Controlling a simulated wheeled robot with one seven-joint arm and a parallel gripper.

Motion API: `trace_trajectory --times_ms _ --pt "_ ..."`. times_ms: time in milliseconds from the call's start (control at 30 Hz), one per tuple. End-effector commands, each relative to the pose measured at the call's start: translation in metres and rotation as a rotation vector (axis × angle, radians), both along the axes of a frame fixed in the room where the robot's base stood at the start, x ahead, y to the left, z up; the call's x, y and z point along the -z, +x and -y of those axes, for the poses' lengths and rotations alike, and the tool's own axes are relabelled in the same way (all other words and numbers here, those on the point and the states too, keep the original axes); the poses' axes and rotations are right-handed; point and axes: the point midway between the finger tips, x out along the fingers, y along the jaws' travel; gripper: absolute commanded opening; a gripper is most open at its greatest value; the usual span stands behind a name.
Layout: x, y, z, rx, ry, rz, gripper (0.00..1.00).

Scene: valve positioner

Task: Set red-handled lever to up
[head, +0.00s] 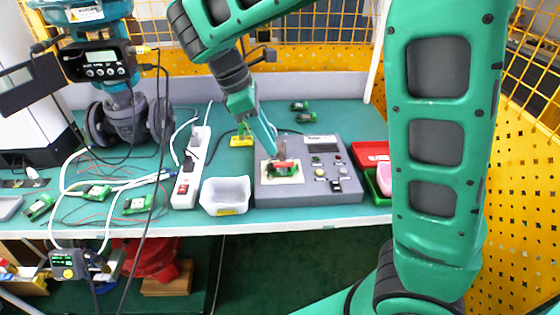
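A grey control box (330,190) stands on the green table, right of centre. On its left part is a pale plate (290,179) with a small red piece (287,166) over green parts; the red piece looks like the lever's handle. It lies roughly level across the plate, but its exact setting is too small to tell. My gripper (273,156) reaches down from behind to the plate, its tip beside or touching the red piece. The fingers hide part of the lever, and I cannot see whether they are open or shut.
Green circuit boards and cables lie around the table.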

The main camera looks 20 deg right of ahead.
Motion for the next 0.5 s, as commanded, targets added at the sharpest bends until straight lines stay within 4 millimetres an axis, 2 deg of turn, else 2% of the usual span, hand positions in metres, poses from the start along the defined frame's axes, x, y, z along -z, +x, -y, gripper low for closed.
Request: trace_trajectory --times_ms 300,500 --pt "0.052 -0.008 0.022 0.002 -0.001 -0.003 0.27" --pt "0.071 -0.009 0.029 0.002 -0.001 0.000 0.27"
